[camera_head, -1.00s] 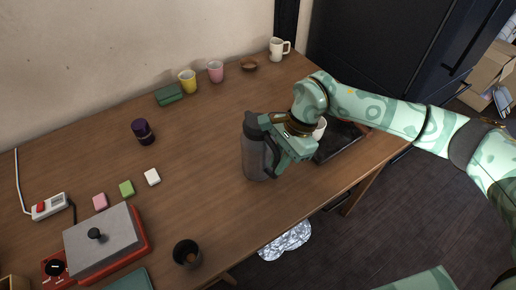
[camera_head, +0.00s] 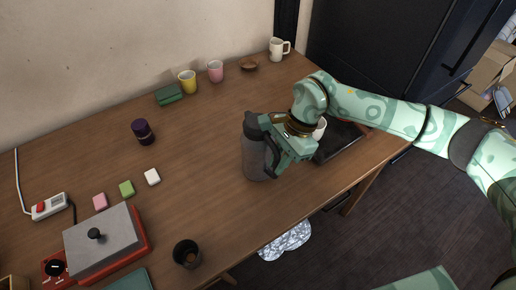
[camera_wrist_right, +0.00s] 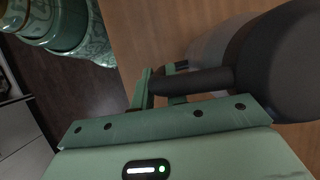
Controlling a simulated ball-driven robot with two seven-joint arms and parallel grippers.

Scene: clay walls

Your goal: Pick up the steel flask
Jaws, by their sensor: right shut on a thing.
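The steel flask (camera_head: 255,160) stands upright on the wooden table, a tall grey body with a dark lid and a dark side handle. My right gripper (camera_head: 273,138) is at its right side, shut on the handle. In the right wrist view the dark handle (camera_wrist_right: 205,80) runs between the two green fingers (camera_wrist_right: 162,88), with the dark lid (camera_wrist_right: 285,65) at the right and part of the grey body (camera_wrist_right: 215,42) behind. The gripper partly hides the handle in the head view. My left gripper is not in view.
A dark tray (camera_head: 340,143) with a white cup (camera_head: 319,129) lies right of the flask, partly under my arm. A dark cup (camera_head: 187,254) stands near the front edge. A purple-lidded jar (camera_head: 143,131) is to the left. Several cups line the back. Table around the flask's left is clear.

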